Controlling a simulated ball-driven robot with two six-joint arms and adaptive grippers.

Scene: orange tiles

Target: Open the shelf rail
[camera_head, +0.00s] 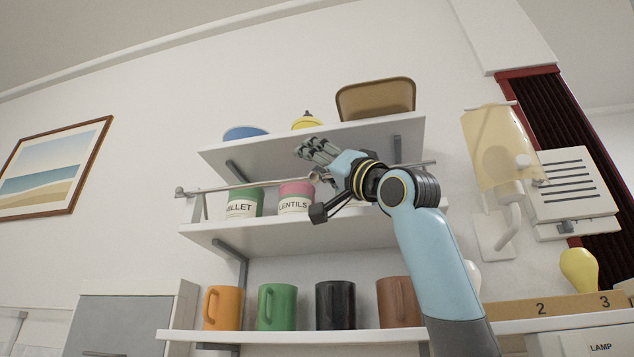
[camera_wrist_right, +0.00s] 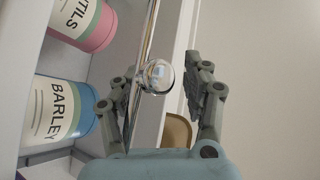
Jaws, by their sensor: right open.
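The shelf rail (camera_head: 235,187) is a thin metal rod across the front of the middle shelf (camera_head: 300,230), in front of its canisters. My right gripper (camera_head: 316,150) is raised at the rail's middle and partly hides it. In the right wrist view, the rail (camera_wrist_right: 149,35) runs nearly upright and carries a shiny round knob (camera_wrist_right: 157,76). The open fingers of the right gripper (camera_wrist_right: 158,85) stand on either side of the knob, with gaps visible in the picture. Contact cannot be told. My left gripper is out of view.
Canisters marked millet (camera_head: 244,204) and lentils (camera_head: 295,198) stand behind the rail; a blue barley canister (camera_wrist_right: 62,108) shows in the wrist view. A brown tray (camera_head: 376,98) is on the top shelf. Several mugs (camera_head: 278,307) line the lower shelf. A wall lamp (camera_head: 497,150) hangs right.

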